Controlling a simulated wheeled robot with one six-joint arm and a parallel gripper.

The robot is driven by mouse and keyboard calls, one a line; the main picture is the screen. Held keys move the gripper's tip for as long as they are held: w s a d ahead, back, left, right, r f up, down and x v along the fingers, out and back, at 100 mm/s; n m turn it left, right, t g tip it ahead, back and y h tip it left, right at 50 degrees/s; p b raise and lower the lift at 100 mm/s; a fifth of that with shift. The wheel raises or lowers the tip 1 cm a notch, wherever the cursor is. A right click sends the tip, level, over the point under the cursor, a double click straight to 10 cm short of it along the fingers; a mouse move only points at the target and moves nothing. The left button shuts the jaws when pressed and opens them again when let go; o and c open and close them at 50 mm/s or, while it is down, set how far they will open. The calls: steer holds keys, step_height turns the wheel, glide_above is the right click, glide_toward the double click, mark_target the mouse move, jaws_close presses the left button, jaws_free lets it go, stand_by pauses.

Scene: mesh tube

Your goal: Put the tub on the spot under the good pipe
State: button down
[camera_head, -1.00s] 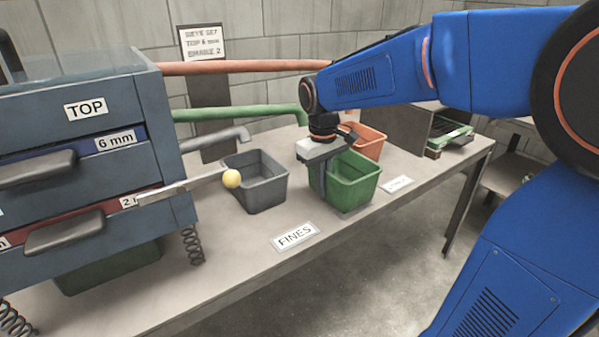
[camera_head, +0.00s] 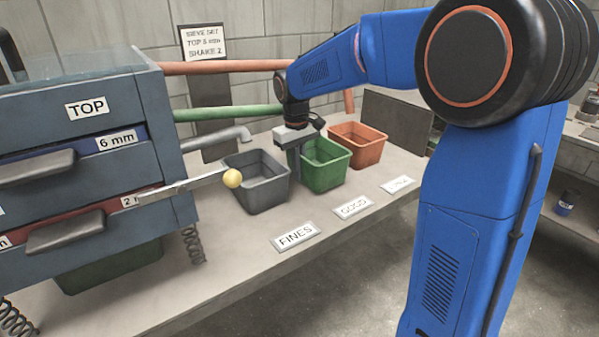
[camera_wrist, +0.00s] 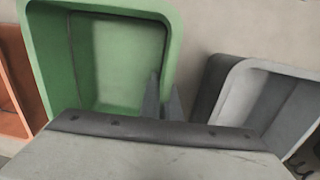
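The green tub (camera_head: 333,177) is upright near the back of the bench, between a grey tub (camera_head: 253,190) and an orange tub (camera_head: 367,150). My gripper (camera_head: 295,168) points down at its left wall. In the wrist view the fingers (camera_wrist: 162,102) sit close together, one on each side of the green tub's (camera_wrist: 115,60) wall, gripping it. The green pipe (camera_head: 230,113) runs from the sieve cabinet toward the tub; its outlet end is hidden behind my gripper. I cannot tell whether the tub's base touches the bench. No spot marking shows beneath it.
Labels FINES (camera_head: 296,236) and GOOD (camera_head: 353,206) and a third label (camera_head: 398,185) lie along the bench front. A grey pipe (camera_head: 225,138) ends above the grey tub. A dark panel (camera_head: 398,122) stands right.

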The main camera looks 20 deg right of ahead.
steer(key=shift+f, duration=0.25)
steer(key=shift+f, duration=0.1)
steer(key=c, duration=2)
jaws_free()
step_height(320, 180, up, 12)
steer(key=shift+s+a, duration=0.2)
steer(key=shift+a, duration=0.1)
steer(key=s+d+f+m+t, duration=0.1)
steer(key=s+f, duration=0.3)
steer(key=s, duration=0.7)
steer(key=s+d+f+m+t, duration=0.1)
steer(key=s+d+f, duration=0.3)
steer(key=s, duration=0.7)
steer(key=s+d+f+m+t, duration=0.1)
steer(key=s+f, duration=0.3)
steer(key=s, duration=0.7)
steer(key=shift+d+f+m+t+y, duration=0.2)
steer(key=shift+d+m+t+y, duration=0.1)
steer(key=shift+d+t, duration=0.5)
